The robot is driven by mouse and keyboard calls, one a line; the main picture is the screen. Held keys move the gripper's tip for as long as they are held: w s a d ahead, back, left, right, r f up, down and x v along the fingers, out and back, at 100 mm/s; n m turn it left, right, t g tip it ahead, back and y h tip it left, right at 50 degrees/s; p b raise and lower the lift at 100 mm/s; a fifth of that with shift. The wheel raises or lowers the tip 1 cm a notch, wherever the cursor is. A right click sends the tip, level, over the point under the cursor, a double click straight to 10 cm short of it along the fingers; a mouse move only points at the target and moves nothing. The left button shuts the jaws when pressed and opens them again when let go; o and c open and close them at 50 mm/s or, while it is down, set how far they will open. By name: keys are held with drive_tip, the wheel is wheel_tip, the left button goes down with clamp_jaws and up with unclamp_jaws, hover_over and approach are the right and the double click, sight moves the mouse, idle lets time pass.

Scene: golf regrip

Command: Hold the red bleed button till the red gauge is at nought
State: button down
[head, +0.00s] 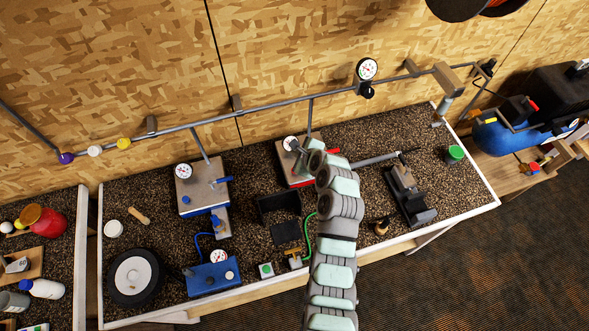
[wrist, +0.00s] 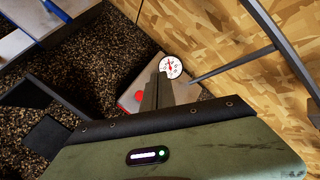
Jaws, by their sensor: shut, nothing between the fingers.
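The red station (head: 285,166) has a grey top and red edges, and my arm covers much of it in the head view. Its white gauge (head: 290,143) also shows in the wrist view (wrist: 171,67); the needle is too small to read surely. The red bleed button (wrist: 139,96) sits on the grey top (wrist: 128,103), just left of my fingers in the wrist view. The head view does not show the button clearly. My gripper (wrist: 160,76) is shut and empty above the station, between button and gauge in the picture. I cannot tell whether a fingertip touches anything.
A blue station (head: 195,190) with its own gauge (head: 183,170) stands to the left. A grey pipe (head: 260,107) runs along the wall behind, with another gauge (head: 367,68). A black vise-like device (head: 408,195) stands to the right. A black bin (head: 279,203) is close in front.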

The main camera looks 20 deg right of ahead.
drive_tip(key=shift+f, duration=0.1)
wheel_tip(320, 180, down, 7)
drive_tip(key=b, duration=0.6)
drive_tip(key=shift+f, duration=0.8)
drive_tip(key=shift+f, duration=1.05)
idle(1.5)
drive_tip(key=shift+a+f, duration=0.1)
drive_tip(key=shift+f, duration=0.4)
idle(1.2)
idle(0.8)
drive_tip(key=shift+a+r+p, duration=0.1)
drive_tip(key=shift+r+p, duration=0.55)
drive_tip(key=shift+s+a+r+p, duration=0.4)
drive_tip(key=shift+s+p, duration=0.1)
drive_tip(key=shift+p, duration=0.15)
